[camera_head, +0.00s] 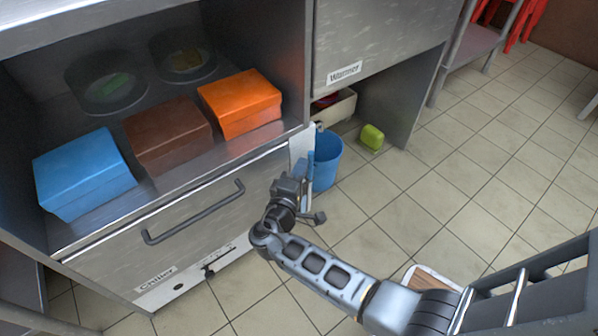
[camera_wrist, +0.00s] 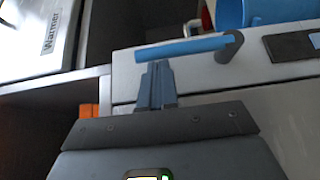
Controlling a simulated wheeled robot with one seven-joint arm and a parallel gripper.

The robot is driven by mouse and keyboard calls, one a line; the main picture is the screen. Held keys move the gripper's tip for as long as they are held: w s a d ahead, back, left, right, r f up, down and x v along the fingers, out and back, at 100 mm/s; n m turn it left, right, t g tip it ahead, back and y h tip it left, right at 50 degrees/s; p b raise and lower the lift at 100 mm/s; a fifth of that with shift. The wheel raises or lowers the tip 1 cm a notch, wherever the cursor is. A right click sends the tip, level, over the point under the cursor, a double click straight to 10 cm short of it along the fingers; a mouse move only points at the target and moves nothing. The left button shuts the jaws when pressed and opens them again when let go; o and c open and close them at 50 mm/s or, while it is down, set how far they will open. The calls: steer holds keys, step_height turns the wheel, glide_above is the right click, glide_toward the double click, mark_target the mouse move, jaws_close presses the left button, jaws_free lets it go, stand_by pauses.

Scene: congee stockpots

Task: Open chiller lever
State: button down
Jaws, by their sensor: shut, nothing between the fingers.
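The lever is a blue bar (camera_wrist: 185,48) on a dark pivot, mounted on a pale panel, in the wrist view. In the head view it shows as a short upright blue bar (camera_head: 310,165) at the right end of the chiller front. The chiller (camera_head: 180,235) is a grey metal drawer front with a long bar handle and a "Chiller" label; it looks closed. My gripper (camera_head: 291,186) is beside the lever, at the chiller's right corner. In the wrist view its fingers (camera_wrist: 157,68) are shut and empty, with tips at the lever's free-end half. I cannot tell whether they touch it.
A blue bucket (camera_head: 327,162) stands on the floor right behind the lever. Blue (camera_head: 85,172), brown (camera_head: 167,135) and orange (camera_head: 240,103) boxes sit on the shelf above the chiller. The warmer (camera_head: 385,35) is at the upper right. Tiled floor (camera_head: 480,190) is open to the right.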

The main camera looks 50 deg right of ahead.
mark_target(310, 158)
steer(key=shift+d+r+p, duration=0.1)
steer(key=shift+r+p, duration=0.05)
steer(key=shift+p, duration=0.15)
steer(key=d+m+y+p, duration=0.1)
steer(key=p, duration=0.1)
steer(key=d+r+y+p, duration=0.1)
steer(key=p, duration=0.1)
steer(key=shift+s+d+r+m+g+y+p, duration=0.2)
steer(key=shift+s+m+g+y+p, duration=0.1)
steer(key=shift+s+m+p, duration=0.1)
steer(key=d+y+p, duration=0.1)
steer(key=d+m+y+p, duration=0.1)
steer(key=p, duration=0.1)
steer(key=shift+s+p, duration=0.3)
steer(key=s+d+f+m+y+p, duration=0.2)
steer(key=d+f+y+p, duration=0.3)
steer(key=p, duration=0.3)
steer(key=shift+d+m+y+p, duration=0.3)
steer(key=shift+d+y+p, duration=0.05)
steer(key=shift+d+y, duration=0.55)
steer(key=shift+s+f, duration=0.1)
